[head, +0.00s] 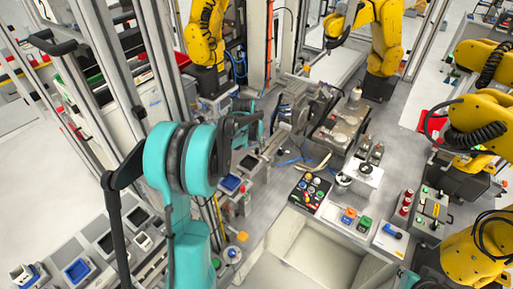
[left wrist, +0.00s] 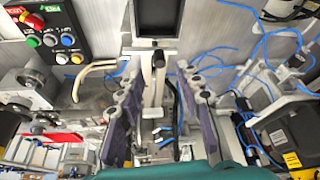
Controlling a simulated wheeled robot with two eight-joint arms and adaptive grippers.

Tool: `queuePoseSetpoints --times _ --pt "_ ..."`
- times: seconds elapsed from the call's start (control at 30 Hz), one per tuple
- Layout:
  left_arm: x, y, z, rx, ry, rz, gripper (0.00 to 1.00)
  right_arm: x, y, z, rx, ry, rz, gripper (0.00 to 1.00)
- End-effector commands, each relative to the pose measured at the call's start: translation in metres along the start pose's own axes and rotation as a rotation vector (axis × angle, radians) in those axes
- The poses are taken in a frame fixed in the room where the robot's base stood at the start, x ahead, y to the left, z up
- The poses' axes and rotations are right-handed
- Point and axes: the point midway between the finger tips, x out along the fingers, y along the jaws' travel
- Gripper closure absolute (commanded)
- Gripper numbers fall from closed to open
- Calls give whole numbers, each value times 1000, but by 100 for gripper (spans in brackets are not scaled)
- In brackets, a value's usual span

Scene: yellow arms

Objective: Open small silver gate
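My left gripper (left wrist: 157,108) is open in the left wrist view, its two dark, purplish fingers wide apart. A narrow silver metal upright (left wrist: 158,75) shows between and beyond the fingers, below a dark rectangular frame. Nothing is visibly gripped, and I cannot tell whether a finger touches the metalwork. I cannot pick out the small silver gate with certainty. In the head view my teal left arm covers the left middle, and its wrist partly hides the metal fixtures (head: 285,135) behind it. My right gripper is not in view.
A black button box (head: 311,192) stands right of my left arm in the head view; it also shows in the left wrist view (left wrist: 45,35). Blue hoses (left wrist: 210,60) lie around the fixtures. Yellow robot arms (head: 375,35) stand at the back and right.

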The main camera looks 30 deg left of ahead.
Motion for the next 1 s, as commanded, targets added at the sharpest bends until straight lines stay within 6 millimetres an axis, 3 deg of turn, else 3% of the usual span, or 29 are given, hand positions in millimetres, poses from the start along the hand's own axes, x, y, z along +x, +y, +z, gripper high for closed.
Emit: queuePoseSetpoints --times 0.23,0.6,0.63,0.77,1.0 --pt "37 0 0 1 0 0 64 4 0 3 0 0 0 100" --pt "45 0 0 1 0 0 64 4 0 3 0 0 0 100" --pt "45 0 0 1 0 0 67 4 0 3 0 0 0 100" --pt "45 0 0 0 0 0 100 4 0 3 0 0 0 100" --pt "45 0 0 1 1 -2 100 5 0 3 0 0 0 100"
